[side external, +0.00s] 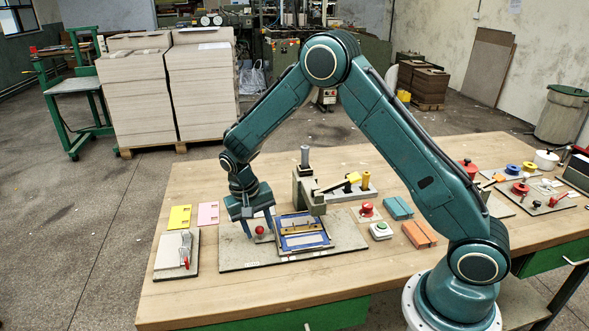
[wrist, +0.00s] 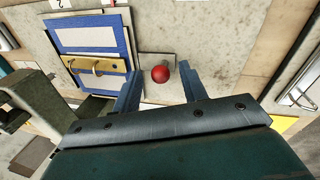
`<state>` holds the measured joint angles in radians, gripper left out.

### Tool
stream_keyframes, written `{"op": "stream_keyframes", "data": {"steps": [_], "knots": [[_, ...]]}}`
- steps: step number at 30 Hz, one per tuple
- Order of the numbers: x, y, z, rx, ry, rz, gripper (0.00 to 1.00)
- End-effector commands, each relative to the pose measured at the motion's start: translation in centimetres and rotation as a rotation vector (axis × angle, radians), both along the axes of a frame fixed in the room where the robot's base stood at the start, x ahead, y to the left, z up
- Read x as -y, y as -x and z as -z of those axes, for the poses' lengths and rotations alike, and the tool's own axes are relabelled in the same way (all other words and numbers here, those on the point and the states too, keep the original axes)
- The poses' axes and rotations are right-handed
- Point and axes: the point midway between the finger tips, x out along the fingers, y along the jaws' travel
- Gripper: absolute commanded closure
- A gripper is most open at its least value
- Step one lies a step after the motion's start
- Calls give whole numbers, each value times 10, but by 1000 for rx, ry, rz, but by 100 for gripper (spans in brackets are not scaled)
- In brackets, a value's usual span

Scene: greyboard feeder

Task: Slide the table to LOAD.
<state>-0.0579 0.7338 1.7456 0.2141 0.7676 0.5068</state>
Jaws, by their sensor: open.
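The sliding table (side external: 303,241) is a blue-edged plate with pale panels and a brass bar, on a grey baseboard (side external: 345,237). It also shows in the wrist view (wrist: 92,38). A red ball knob (side external: 259,230) stands at its left side; in the wrist view the knob (wrist: 160,74) is right of the plate. My gripper (side external: 260,226) is open and points down over the knob. In the wrist view my gripper's fingers (wrist: 158,69) lie either side of the knob, with gaps showing. No LOAD marking is readable.
A grey post fixture (side external: 305,188) stands close behind the plate. A board with a red-handled clamp (side external: 177,254) lies to the left, with yellow (side external: 179,217) and pink cards (side external: 208,213) behind. A red button (side external: 367,210) and a green button (side external: 380,230) are to the right.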

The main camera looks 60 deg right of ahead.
Motion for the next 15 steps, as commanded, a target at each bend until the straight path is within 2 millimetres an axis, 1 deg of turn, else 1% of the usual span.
{"op": "stream_keyframes", "data": {"steps": [2,5,6,9,15], "knots": [[0,0,0,0,0,0,57],[0,0,0,0,0,0,75],[0,0,0,0,0,0,83],[0,0,0,0,0,0,100],[-1,-1,0,1,0,-1,100]]}}
